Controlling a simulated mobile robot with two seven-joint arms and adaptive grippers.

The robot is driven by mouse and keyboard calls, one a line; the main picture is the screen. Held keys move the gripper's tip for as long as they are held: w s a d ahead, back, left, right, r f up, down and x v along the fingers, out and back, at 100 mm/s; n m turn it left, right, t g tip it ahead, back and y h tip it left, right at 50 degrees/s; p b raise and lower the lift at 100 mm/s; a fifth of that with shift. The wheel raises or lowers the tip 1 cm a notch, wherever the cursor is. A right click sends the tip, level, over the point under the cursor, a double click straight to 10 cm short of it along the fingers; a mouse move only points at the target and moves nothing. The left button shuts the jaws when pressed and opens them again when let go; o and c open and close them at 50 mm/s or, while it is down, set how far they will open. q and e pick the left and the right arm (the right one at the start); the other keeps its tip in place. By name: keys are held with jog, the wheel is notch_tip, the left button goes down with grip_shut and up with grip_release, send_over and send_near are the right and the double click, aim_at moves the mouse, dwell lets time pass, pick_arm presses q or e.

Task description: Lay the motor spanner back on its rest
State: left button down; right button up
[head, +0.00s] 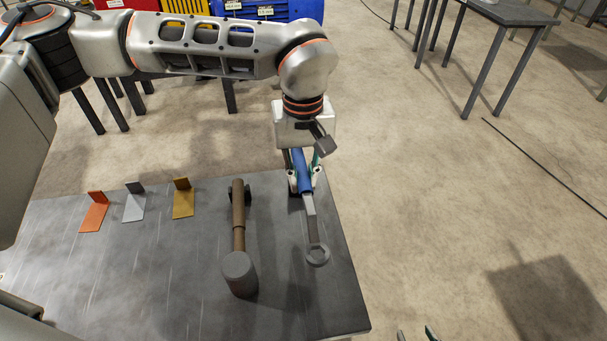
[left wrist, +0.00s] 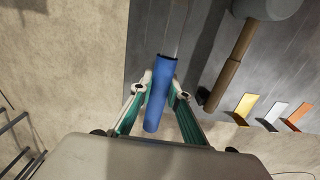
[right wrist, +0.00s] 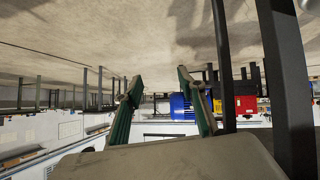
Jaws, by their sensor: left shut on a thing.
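The motor spanner has a blue handle, a grey shaft and a ring-shaped head (head: 317,255). My left gripper (head: 305,178) is shut on its blue handle, near the table's right end. In the left wrist view the blue handle (left wrist: 160,95) passes between the two fingertips (left wrist: 158,82); the head end is out of clear sight. The ring end points toward the lower part of the head view. I cannot tell whether the spanner touches anything below, and no spanner rest is clearly visible. My right gripper (right wrist: 155,82) is open and empty; its fingertips show at the head view's bottom edge (head: 418,334).
A mallet (head: 239,225) with a brown handle lies left of the spanner on the dark table (head: 150,290). Orange (head: 94,214), grey (head: 134,208) and yellow (head: 184,203) angled plates stand further left. Floor lies open right of the table.

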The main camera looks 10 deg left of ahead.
pick_arm(q)
jog(key=shift+r+p, duration=0.15)
jog(key=shift+p, duration=0.15)
jog(key=shift+f+b, duration=0.35)
jog(key=shift+f, duration=0.4)
notch_tip(320, 180, down, 4)
jog(key=shift+f+b, duration=0.1)
jog(key=shift+b, duration=0.55)
jog(key=shift+w+f, duration=0.1)
jog(key=shift+f, duration=0.2)
pick_arm(e)
jog(key=shift+w+d+f, duration=0.2)
jog(key=shift+w+f, duration=0.1)
jog(key=shift+w, duration=0.2)
jog(key=shift+s+f, duration=0.1)
jog(key=shift+s, duration=0.1)
jog(key=shift+w+r, duration=0.1)
jog(key=shift+r, duration=0.2)
pick_arm(q)
jog(key=shift+f, duration=0.95)
pick_arm(e)
jog(key=shift+f, duration=0.45)
pick_arm(q)
jog(key=c, duration=1.9)
grip_release()
